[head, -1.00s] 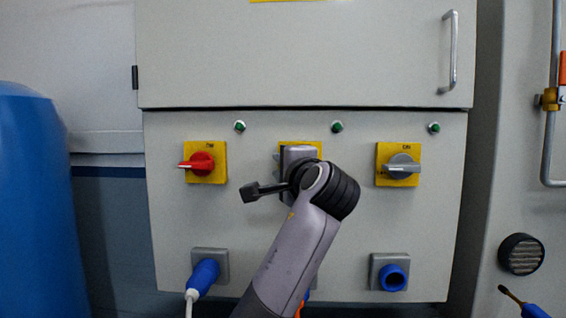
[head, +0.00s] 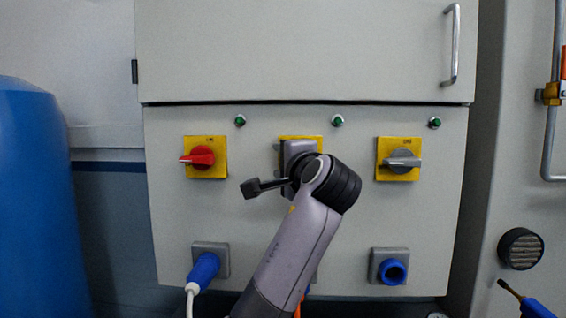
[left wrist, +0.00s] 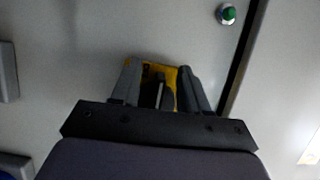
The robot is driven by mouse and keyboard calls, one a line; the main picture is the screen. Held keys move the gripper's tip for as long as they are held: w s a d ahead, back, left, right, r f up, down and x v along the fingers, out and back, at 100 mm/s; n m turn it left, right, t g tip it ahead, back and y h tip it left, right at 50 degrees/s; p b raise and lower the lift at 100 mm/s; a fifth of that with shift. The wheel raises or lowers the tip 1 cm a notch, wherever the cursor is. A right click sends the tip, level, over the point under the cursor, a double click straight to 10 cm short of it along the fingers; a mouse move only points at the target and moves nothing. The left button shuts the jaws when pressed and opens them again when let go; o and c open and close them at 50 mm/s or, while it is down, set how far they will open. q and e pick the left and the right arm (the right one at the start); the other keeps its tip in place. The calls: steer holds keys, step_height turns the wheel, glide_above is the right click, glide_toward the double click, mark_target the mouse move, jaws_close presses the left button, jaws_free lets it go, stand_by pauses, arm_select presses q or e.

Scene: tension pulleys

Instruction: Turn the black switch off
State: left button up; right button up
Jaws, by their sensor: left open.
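The black switch (left wrist: 164,92) sits on a yellow plate (left wrist: 157,70) in the left wrist view, between the two fingers. In the head view, my left arm and gripper cover the switch, and only part of its yellow plate (head: 312,140) shows, in the middle of the panel. My left gripper (head: 298,156) is at this middle plate. In the left wrist view the gripper (left wrist: 160,82) is open, one finger on each side of the switch. I cannot tell whether the fingers touch it. My right gripper is not in view.
A red switch (head: 202,157) is to the left and a grey switch (head: 402,161) to the right, on the grey panel (head: 230,215). Green lamps (head: 337,120) sit above. A blue plug (head: 204,270) and blue socket (head: 392,271) are below. A blue cylinder (head: 38,200) stands left.

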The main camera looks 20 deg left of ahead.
arm_select(q)
steer(key=b+v, duration=0.1)
steer(key=v, duration=0.6)
steer(key=shift+b, duration=0.4)
